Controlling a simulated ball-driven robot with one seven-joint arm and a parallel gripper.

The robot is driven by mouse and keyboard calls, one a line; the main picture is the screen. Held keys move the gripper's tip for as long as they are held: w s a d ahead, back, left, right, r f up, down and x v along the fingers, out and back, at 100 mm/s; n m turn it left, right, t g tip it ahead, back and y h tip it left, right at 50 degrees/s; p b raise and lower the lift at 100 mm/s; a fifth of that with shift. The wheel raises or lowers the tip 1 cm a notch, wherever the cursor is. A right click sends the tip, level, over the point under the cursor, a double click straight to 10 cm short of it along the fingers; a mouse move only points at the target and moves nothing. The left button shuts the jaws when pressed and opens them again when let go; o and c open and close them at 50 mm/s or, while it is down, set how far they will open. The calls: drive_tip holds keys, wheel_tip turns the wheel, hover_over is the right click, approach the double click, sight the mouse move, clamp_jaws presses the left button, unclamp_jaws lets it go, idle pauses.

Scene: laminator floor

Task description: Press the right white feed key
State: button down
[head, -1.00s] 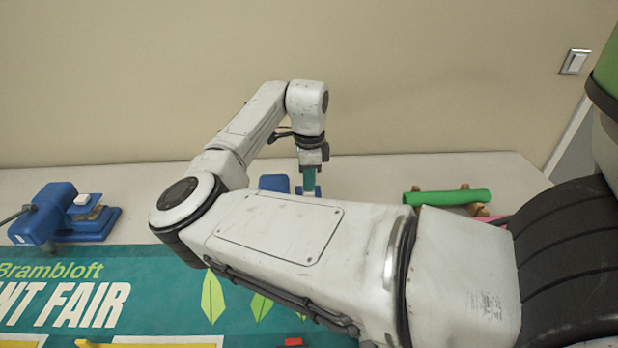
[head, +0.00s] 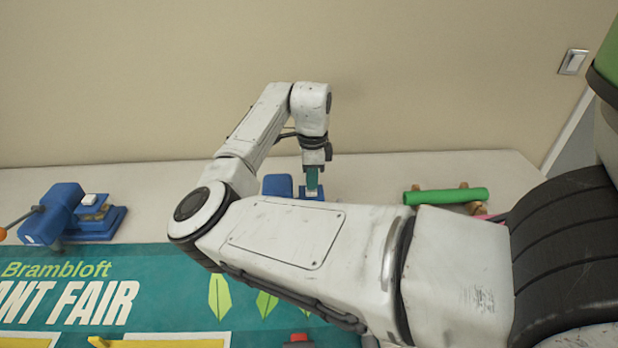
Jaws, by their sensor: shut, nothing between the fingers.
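My gripper (head: 312,182), with teal fingers pointing down, is shut and empty. It is over the right blue device (head: 277,185), which stands at the back of the table and is partly hidden by my arm. A small pale patch at the fingertips may be the right white feed key; the fingers cover most of it, and I cannot tell whether they touch it. A similar left blue device (head: 62,208) stands at the far left, with its white key (head: 95,199) in plain view.
A teal banner (head: 150,290) with lettering and leaf shapes covers the table's front. A green roll (head: 446,196) lies on wooden supports at the right. A red block (head: 298,339) is at the lower edge. A wall with a switch (head: 572,62) closes the back.

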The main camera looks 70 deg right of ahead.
wheel_tip(320, 180, up, 12)
drive_tip(key=b, duration=0.1)
drive_tip(key=shift+r, duration=0.1)
idle(0.9)
